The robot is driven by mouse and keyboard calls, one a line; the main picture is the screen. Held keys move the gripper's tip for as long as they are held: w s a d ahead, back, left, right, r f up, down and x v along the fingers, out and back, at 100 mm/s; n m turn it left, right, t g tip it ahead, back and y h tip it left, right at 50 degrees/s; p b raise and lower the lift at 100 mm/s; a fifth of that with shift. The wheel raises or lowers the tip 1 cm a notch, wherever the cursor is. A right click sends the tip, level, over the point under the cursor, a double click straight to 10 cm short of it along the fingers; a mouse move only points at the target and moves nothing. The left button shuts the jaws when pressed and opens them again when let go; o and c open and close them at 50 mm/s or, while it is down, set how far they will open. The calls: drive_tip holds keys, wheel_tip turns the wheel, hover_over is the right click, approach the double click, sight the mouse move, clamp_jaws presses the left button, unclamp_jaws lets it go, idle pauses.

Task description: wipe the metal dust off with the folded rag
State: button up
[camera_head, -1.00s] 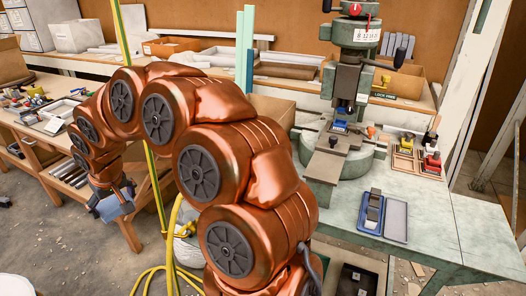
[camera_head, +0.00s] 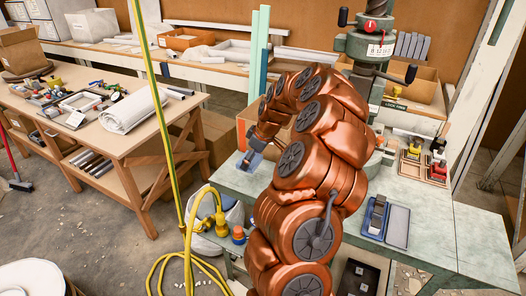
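My gripper (camera_head: 262,140) is at the left edge of the green press bench (camera_head: 425,225), pointing down. It is shut on a small blue-grey piece, which looks like the folded rag (camera_head: 250,163). The fingers are small and partly hidden by my arm. I cannot make out any metal dust; the surface around the press bed is mostly hidden.
An open blue case (camera_head: 374,217) lies on the bench's front. Wooden trays with red and yellow items (camera_head: 411,154) stand at the right. A wooden workbench (camera_head: 125,149) with tools and a white roll stands left. A yellow hose (camera_head: 187,240) and bucket (camera_head: 213,240) are on the floor.

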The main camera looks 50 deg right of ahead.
sight(261, 159)
drive_tip(key=s+d, duration=0.2)
drive_tip(key=d, duration=0.1)
drive_tip(key=shift+s, duration=0.1)
drive_tip(key=shift+s+d+f+p, duration=0.1)
drive_tip(key=shift+f+p, duration=0.2)
drive_tip(key=shift+f, duration=1.3)
drive_tip(key=shift+s+f+p, duration=0.1)
drive_tip(key=shift+f+p, duration=0.2)
drive_tip(key=shift+f, duration=1.25)
drive_tip(key=shift+f+b, duration=0.9)
drive_tip(key=shift+f, duration=0.1)
